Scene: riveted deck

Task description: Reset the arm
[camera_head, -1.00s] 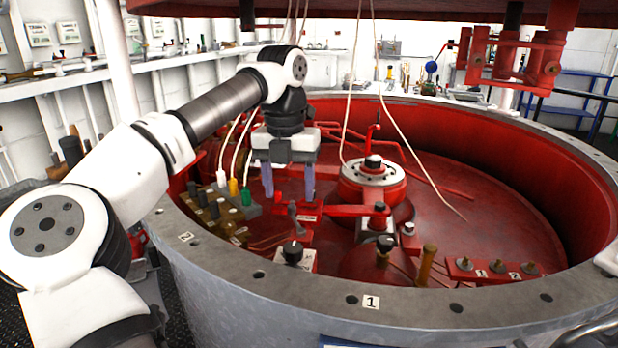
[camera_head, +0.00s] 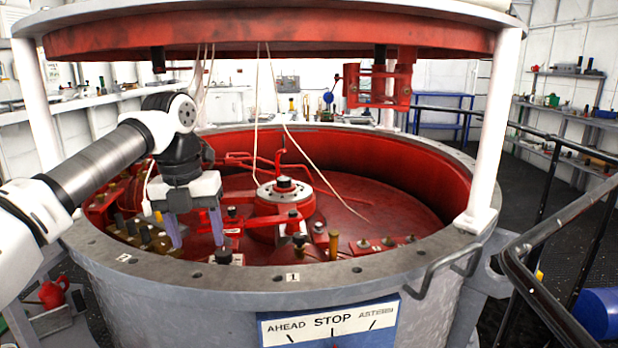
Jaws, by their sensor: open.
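My gripper (camera_head: 197,229) hangs from my white and grey arm at the left of the head view, with its fingers pointing down. Its two purple-grey fingers are apart, and I see nothing between them. It is over the left front part of the big round red-lined tub (camera_head: 350,272), near the row of black knobs (camera_head: 145,235). The fingertips look close to the fittings below, but I cannot tell whether they touch anything.
A red lid (camera_head: 270,38) hangs over the tub on white posts (camera_head: 490,130). Cords (camera_head: 257,100) hang down into the tub. A dark railing (camera_head: 535,265) and a blue cylinder (camera_head: 600,313) stand at the right. A dial plate reading AHEAD STOP ASTERN (camera_head: 330,327) is on the front.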

